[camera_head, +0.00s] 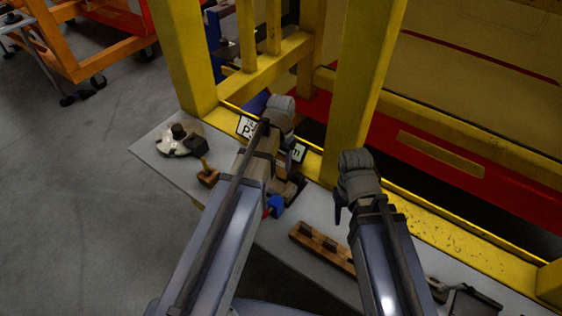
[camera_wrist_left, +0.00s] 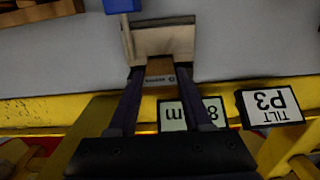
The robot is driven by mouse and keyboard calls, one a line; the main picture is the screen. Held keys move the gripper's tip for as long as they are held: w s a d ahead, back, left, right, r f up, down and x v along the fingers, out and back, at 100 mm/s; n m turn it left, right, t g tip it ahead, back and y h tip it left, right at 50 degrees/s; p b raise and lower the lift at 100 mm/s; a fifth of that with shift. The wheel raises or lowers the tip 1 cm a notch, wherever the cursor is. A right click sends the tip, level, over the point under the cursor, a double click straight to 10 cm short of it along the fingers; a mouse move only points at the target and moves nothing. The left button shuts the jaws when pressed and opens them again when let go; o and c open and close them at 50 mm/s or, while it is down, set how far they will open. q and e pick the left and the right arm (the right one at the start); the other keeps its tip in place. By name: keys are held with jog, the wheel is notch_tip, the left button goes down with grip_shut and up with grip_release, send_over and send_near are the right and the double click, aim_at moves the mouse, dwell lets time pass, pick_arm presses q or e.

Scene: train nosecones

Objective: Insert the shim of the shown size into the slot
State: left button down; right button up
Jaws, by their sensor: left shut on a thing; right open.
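In the left wrist view, the two dark fingers of my left gripper (camera_wrist_left: 160,71) are shut on a small tan shim (camera_wrist_left: 157,80) with tiny lettering. Just beyond the fingertips is a pale block (camera_wrist_left: 162,40); I cannot tell whether the shim touches it or sits in a slot. A white sign reading "8 m" (camera_wrist_left: 172,116), upside down, is partly hidden behind a finger. In the head view my left arm hides much of this spot. My right gripper (camera_head: 345,212) is open to the right, above the table, and looks empty.
A brown slotted wooden block (camera_head: 322,247) lies on the grey table (camera_head: 312,212). A blue part (camera_head: 276,206) is near my left gripper. A "P3 TILT" sign (camera_wrist_left: 270,105) stands beside the size sign. A round pale part (camera_head: 179,140) lies at left. Yellow posts (camera_head: 362,75) rise behind.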

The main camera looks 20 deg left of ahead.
aim_at(281, 178)
pick_arm(q)
jog(key=shift+f+b, duration=2.65)
jog(key=shift+b, duration=0.05)
pick_arm(e)
jog(key=shift+f, duration=2.7)
pick_arm(q)
jog(key=shift+c, duration=1.2)
grip_release()
jog(key=shift+r, duration=0.15)
pick_arm(e)
jog(key=shift+r, duration=0.2)
pick_arm(q)
notch_tip(281, 178, up, 8)
jog(key=p, duration=0.8)
jog(key=shift+a, duration=0.1)
jog(key=shift+f, duration=0.2)
pick_arm(e)
notch_tip(281, 178, up, 8)
jog(key=shift+f, duration=0.25)
pick_arm(q)
jog(key=shift+f, duration=0.1)
